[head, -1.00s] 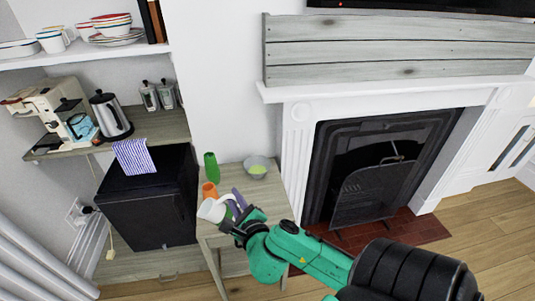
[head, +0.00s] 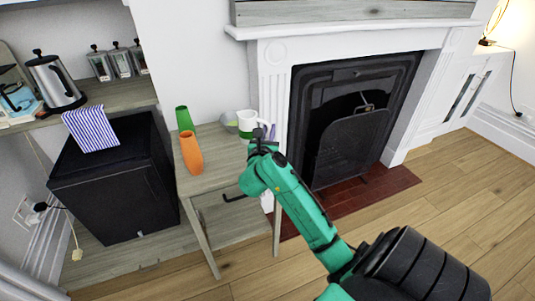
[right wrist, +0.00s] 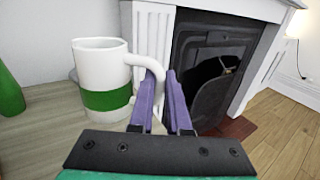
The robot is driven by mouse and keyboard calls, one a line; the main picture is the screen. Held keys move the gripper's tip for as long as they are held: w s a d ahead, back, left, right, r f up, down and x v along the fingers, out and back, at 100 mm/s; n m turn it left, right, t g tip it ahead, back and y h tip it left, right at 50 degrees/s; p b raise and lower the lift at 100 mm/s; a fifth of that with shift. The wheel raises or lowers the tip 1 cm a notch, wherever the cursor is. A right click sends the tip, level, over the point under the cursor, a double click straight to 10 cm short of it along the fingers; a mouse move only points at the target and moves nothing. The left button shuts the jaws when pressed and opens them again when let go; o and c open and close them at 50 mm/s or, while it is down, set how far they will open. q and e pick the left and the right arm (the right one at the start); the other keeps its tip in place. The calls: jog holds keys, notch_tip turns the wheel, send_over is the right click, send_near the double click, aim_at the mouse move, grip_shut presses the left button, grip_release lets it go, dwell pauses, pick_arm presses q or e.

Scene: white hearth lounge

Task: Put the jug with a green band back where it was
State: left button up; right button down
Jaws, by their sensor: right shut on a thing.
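The jug with a green band (head: 246,123) is white and stands upright near the right back part of the small wooden side table (head: 212,178). My right gripper (head: 265,132) is at the jug's right side. In the right wrist view the jug (right wrist: 101,78) is at the left, and its handle runs to the purple fingers (right wrist: 162,100), which are shut on it. I cannot tell whether the jug's base touches the table. My left gripper is not in view.
An orange vase (head: 191,154) and a green vase (head: 184,119) stand on the table's left part. A grey bowl (head: 230,120) is partly hidden behind the jug. The fireplace (head: 345,125) is right of the table, and a black cabinet (head: 118,185) is left.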

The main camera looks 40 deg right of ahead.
notch_tip(320, 180, down, 8)
jog(key=shift+r+b, duration=0.2)
jog(key=shift+b, duration=0.55)
jog(key=c, duration=1.2)
grip_release()
jog(key=shift+f, duration=0.15)
jog(key=shift+c, duration=0.2)
jog(key=o, duration=0.4)
jog(key=shift+c, duration=0.2)
